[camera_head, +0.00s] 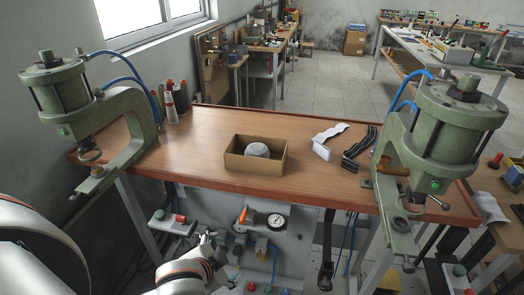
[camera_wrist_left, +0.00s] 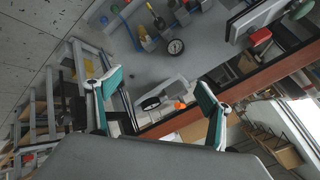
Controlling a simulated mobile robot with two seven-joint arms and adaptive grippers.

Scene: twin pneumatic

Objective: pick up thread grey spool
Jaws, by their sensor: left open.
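A cluster of thread spools stands upright at the back left of the wooden workbench, beside the left press. A light grey spool (camera_head: 169,108) is at the front of it, with darker and reddish spools (camera_head: 184,93) around it. They are small, so I cannot be sure of each colour. My left gripper (camera_head: 206,240) is below and in front of the bench's front edge, well apart from the spools. In the left wrist view the left gripper (camera_wrist_left: 157,97) has its green-padded fingers spread, with nothing between them. My right gripper is not in view.
Green presses stand at the bench's left (camera_head: 125,110) and right (camera_head: 455,125) ends. An open cardboard box (camera_head: 256,172) holding a pale rounded thing sits mid-bench. White (camera_head: 330,134) and black (camera_head: 358,148) pieces lie right of it. A gauge panel (camera_head: 290,245) is below. The back middle is clear.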

